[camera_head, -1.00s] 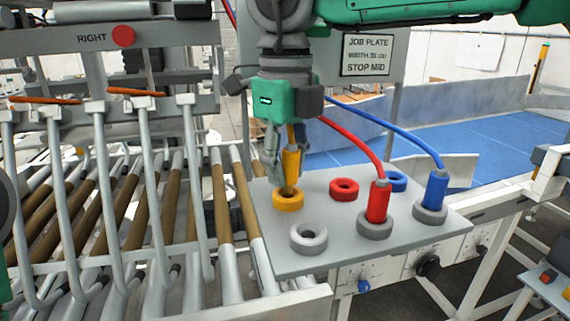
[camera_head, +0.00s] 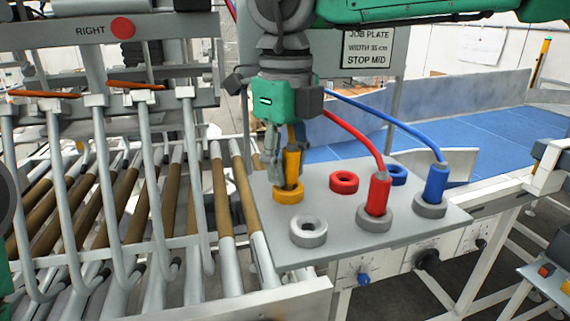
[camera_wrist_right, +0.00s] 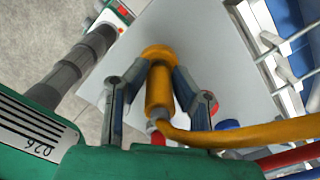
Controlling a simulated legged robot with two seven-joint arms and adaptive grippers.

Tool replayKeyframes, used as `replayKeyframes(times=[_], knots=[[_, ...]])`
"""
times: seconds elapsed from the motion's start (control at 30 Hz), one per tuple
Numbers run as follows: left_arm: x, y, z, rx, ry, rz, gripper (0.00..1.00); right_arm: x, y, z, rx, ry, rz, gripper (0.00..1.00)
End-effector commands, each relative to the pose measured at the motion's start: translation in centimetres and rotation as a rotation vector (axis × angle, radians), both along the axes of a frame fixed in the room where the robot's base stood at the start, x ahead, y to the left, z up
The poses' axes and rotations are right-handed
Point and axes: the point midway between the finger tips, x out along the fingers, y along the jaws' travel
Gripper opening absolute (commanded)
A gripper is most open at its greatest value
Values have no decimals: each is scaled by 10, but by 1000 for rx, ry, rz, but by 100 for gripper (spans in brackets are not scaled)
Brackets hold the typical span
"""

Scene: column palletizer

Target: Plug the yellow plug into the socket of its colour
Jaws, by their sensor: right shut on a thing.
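The yellow plug (camera_head: 291,167) stands upright, its lower end at the yellow socket ring (camera_head: 288,195) on the grey plate (camera_head: 345,245). It looks sunk into the ring's opening, but I cannot tell how deep. My right gripper (camera_head: 282,160) is shut on the plug from above. In the right wrist view, the two fingers (camera_wrist_right: 158,82) flank the yellow plug (camera_wrist_right: 159,98), with the yellow ring (camera_wrist_right: 157,52) just beyond its end. The yellow cable (camera_wrist_right: 245,136) runs off to the right. My left gripper is not in view.
An empty grey ring (camera_head: 308,231) lies in front of the yellow one. The red plug (camera_head: 379,191) and blue plug (camera_head: 436,182) stand in grey rings. The red ring (camera_head: 344,182) is empty; the blue ring (camera_head: 397,174) is partly hidden. Rollers (camera_head: 222,200) lie left.

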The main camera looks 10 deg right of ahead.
Motion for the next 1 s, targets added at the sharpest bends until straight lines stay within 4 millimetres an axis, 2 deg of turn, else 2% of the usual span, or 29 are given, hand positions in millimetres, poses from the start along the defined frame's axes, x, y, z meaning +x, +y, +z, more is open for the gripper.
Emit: replayKeyframes(times=[0.97, 1.0], knots=[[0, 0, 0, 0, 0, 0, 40, 0, 0, -7, 0, 0, 0, 0], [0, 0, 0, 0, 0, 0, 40, 0, 0, -7, 0, 0, 0, 32]])
